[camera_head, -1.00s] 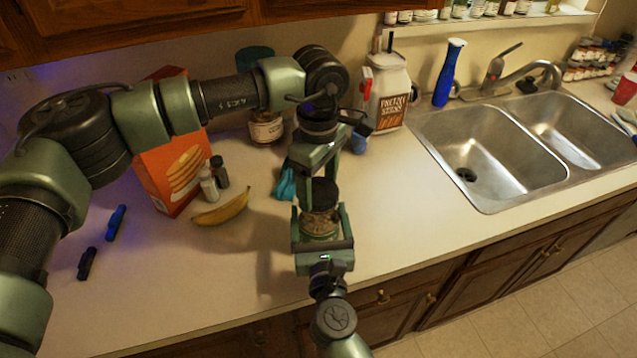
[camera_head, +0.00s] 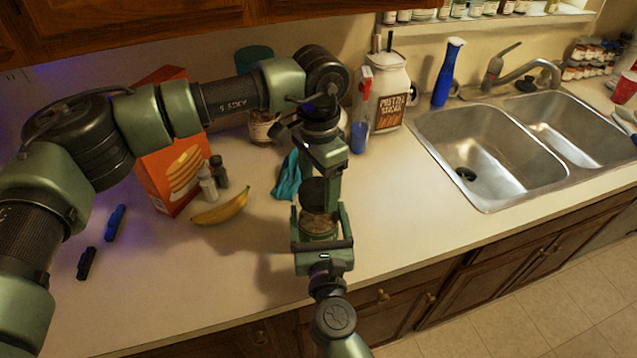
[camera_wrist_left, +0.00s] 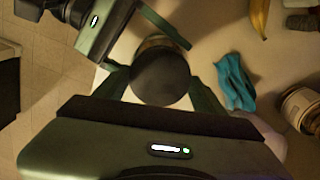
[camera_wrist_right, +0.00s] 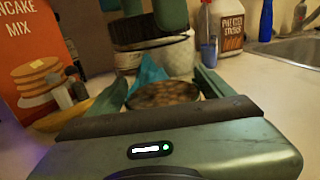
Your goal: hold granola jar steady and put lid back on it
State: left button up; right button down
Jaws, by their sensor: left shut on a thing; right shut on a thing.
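The granola jar (camera_head: 318,224) stands near the counter's front edge, open, with brown granola showing at its mouth in the right wrist view (camera_wrist_right: 163,94). My right gripper (camera_head: 321,222) is shut around the jar from the front. My left gripper (camera_head: 323,182) comes from above and behind, shut on the dark round lid (camera_head: 313,191). The lid also shows between the fingers in the left wrist view (camera_wrist_left: 160,78). It is held above the jar, apart from its rim, and looks offset to the left in the right wrist view (camera_wrist_right: 140,30).
A teal cloth (camera_head: 287,178) lies just behind and left of the jar. A banana (camera_head: 221,208), small bottles (camera_head: 208,182) and a pancake box (camera_head: 172,168) stand farther left. A spray bottle (camera_head: 360,125) and white canister (camera_head: 390,95) are behind. Counter right of the jar is clear.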

pick_arm(q)
jog(key=shift+w, duration=0.1)
jog(key=o, duration=1.3)
jog(key=shift+r, duration=0.1)
jog(key=shift+r, duration=2.15)
jog(key=shift+c, duration=0.3)
